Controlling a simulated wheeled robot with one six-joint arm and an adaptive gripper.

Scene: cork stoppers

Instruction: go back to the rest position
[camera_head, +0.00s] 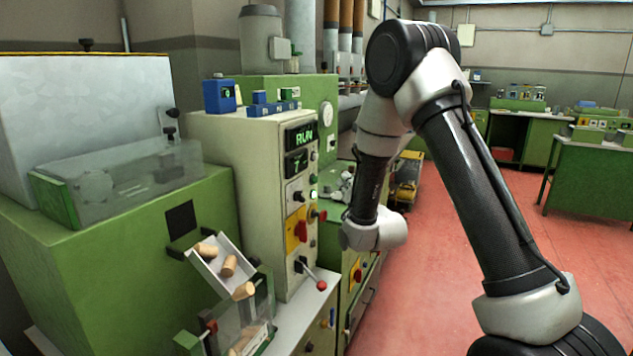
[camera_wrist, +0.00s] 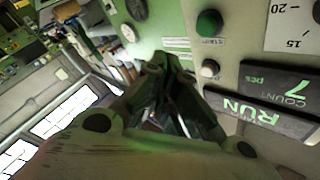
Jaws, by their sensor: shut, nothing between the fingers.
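My gripper (camera_wrist: 168,68) shows in the wrist view with its dark fingers together and nothing between them. It is close to the front of the cream control cabinet (camera_head: 262,170). The cabinet's display (camera_wrist: 270,112) reads RUN and a count of 7 in the wrist view, where it is upside down. A green button (camera_wrist: 208,24) and a white button (camera_wrist: 210,68) are beside the fingers; I cannot tell whether the fingers touch anything. In the head view my arm is bent, and the fingers cannot be made out.
Several cork stoppers (camera_head: 229,265) lie on a tilted chute (camera_head: 206,272) on the green machine (camera_head: 110,270). A red-knobbed lever (camera_head: 321,285) sticks out from the cabinet. Blue boxes (camera_head: 219,96) stand on top. The red floor (camera_head: 430,255) is clear toward the green benches (camera_head: 590,180).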

